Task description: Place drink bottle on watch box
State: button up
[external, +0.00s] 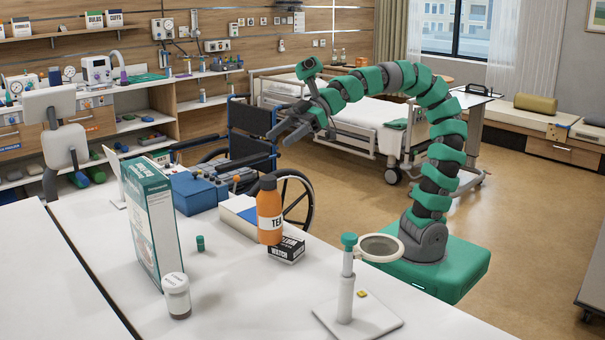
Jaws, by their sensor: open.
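The drink bottle (270,213), orange with a brown cap and a label reading TEA, stands upright on the near white counter. Its base overlaps the left part of the small black-and-white watch box (287,250) and juts past the box's left side. I cannot tell whether it rests on the box or stands against it. My gripper (278,136) is open and empty, up and away from the bottle, in front of the wheelchair.
A tall green-and-white carton (151,222), a white jar (177,296) and a small green-capped vial (200,243) stand left on the counter. A blue organiser (195,192) is behind. A stand with a ring (346,285) is at the right. The front middle counter is clear.

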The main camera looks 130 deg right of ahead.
jog(key=w+a+r+n+t+y, duration=0.1)
jog(key=w+a+r+t, duration=0.1)
jog(key=a+r, duration=1.7)
jog(key=shift+w+a+n+y, duration=0.2)
jog(key=shift+a+n+y, duration=0.1)
